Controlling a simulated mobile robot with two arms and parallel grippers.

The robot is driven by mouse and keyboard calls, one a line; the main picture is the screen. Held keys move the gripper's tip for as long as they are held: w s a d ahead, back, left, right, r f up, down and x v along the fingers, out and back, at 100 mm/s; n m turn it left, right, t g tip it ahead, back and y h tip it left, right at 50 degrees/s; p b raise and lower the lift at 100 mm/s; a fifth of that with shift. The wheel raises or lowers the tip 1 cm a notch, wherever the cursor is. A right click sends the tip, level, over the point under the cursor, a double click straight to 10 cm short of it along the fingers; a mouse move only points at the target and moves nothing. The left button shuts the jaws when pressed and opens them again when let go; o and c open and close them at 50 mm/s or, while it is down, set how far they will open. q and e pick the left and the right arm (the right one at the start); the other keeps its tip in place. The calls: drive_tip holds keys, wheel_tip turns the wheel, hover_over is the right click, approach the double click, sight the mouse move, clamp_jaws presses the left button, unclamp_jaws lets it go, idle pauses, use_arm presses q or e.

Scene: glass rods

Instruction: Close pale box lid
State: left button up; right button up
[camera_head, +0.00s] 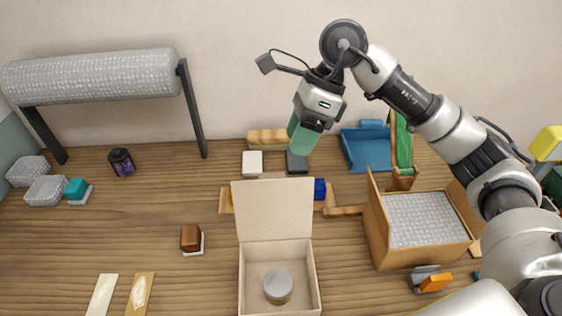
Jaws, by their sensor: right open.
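The pale box (244,283) stands open at the front middle of the table. Its lid (273,210) is raised, standing nearly upright at the box's back edge. A round container with a greyish top (278,287) sits inside the box. My right gripper (303,136) is above the back of the table, behind and a little to the right of the raised lid and apart from it. It is open, with green finger parts pointing down; the gap between them is hard to see from this angle. My left gripper is out of view.
A wooden crate (378,232) with bubble wrap stands to the right, a blue tray (366,150) behind it. A dark blue block (319,188) lies just right of the lid. A brown block (191,238) sits to the left.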

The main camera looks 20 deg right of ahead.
sight(281, 175)
drive_tip(key=p+x, duration=0.1)
drive_tip(key=x, duration=0.5)
drive_tip(key=shift+w+a, duration=0.1)
drive_tip(key=shift+w, duration=0.05)
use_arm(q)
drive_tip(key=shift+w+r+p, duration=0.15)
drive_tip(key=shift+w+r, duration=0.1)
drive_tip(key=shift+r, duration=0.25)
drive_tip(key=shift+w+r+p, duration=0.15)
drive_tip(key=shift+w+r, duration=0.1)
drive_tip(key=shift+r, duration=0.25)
use_arm(e)
drive_tip(key=shift+x, duration=0.85)
drive_tip(key=shift+c, duration=0.3)
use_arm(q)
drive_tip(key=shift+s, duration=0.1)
use_arm(e)
clamp_jaws()
